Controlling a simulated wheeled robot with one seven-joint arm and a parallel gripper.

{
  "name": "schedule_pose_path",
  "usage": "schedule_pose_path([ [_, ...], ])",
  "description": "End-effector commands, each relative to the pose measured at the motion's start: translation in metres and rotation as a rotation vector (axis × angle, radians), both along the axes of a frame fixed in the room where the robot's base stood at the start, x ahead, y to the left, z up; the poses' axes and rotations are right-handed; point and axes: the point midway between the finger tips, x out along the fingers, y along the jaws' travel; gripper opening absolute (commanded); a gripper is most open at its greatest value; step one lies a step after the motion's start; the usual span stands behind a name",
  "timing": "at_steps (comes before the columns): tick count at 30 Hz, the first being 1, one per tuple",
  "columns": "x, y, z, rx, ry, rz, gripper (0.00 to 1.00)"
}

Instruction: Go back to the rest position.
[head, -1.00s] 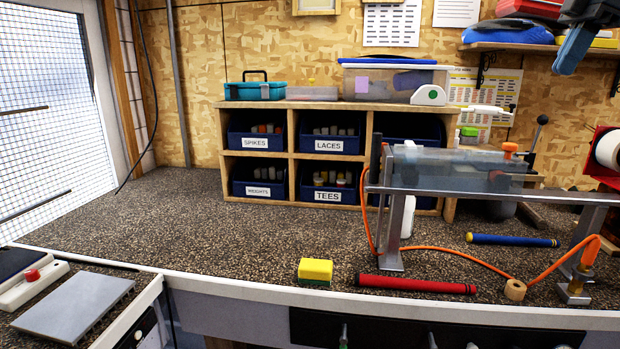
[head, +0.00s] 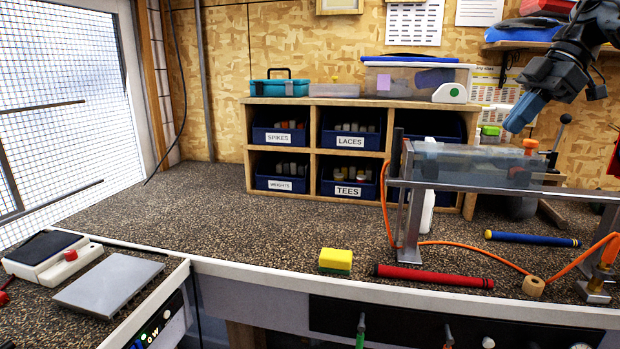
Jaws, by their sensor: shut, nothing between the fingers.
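My gripper (head: 522,112) shows at the upper right of the head view, its blue fingers shut with nothing between them. It points down and to the left, in the air above the right part of the workbench (head: 200,220). It appears above the clear trough (head: 460,158) on its metal stand, touching nothing that I can see. My dark arm comes in from the top right corner.
A red grip (head: 432,277), a yellow and green sponge (head: 336,260) and a blue grip (head: 532,239) lie on the bench. An orange hose (head: 470,249) runs around the stand. A wooden cubby shelf (head: 312,163) with labelled blue bins stands behind.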

Motion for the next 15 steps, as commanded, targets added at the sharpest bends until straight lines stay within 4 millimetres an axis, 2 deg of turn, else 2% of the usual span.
schedule_pose_path([
  [1, 0.004, 0.02, -0.021, 0.048, -0.006, 0.043, 0.0],
  [5, 0.009, 0.082, -0.072, 0.205, -0.051, 0.168, 0.0],
  [6, 0.009, 0.104, -0.087, 0.262, -0.07, 0.206, 0.0],
  [11, 0.001, 0.183, -0.133, 0.486, -0.147, 0.321, 0.0],
  [15, -0.016, 0.249, -0.162, 0.697, -0.219, 0.385, 0.0],
])
